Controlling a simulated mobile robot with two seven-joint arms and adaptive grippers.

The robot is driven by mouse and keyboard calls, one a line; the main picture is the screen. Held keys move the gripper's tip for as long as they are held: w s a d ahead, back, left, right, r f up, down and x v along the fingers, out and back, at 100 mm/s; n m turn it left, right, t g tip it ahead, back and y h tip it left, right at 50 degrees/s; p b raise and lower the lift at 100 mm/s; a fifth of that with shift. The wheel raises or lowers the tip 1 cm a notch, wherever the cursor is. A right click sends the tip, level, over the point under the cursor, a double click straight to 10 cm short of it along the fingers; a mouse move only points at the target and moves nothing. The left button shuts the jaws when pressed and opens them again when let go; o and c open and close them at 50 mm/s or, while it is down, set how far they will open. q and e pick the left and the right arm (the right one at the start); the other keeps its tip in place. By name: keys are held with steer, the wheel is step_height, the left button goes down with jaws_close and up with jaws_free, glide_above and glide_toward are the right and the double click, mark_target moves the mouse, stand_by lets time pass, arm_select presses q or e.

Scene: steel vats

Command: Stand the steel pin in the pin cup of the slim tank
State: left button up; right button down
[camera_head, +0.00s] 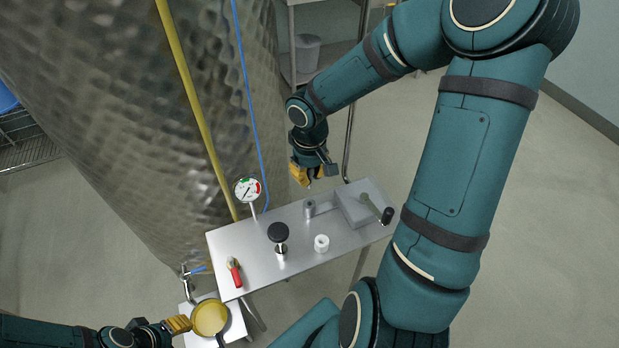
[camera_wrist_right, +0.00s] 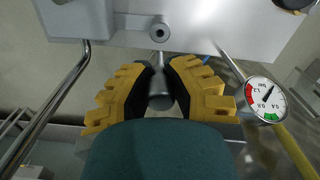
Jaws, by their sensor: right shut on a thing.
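My right gripper (camera_head: 313,176) is at the far edge of the steel table, beside a small grey cup (camera_head: 309,208) that looks like the pin cup. In the right wrist view, my yellow fingers (camera_wrist_right: 158,84) are shut on the steel pin (camera_wrist_right: 160,92), a dark grey cylinder with a thinner end pointing toward the cup. The round cup with a dark hole (camera_wrist_right: 160,29) lies just beyond the pin's end, apart from it. My left gripper (camera_head: 180,324) is low at the left, by a yellow pan; its finger gap is unclear.
A large steel vat (camera_head: 110,110) stands at the left. The yellow pan (camera_head: 210,317) is below.

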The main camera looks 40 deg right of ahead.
steer(key=shift+r+p, duration=1.3)
steer(key=shift+r, duration=0.5)
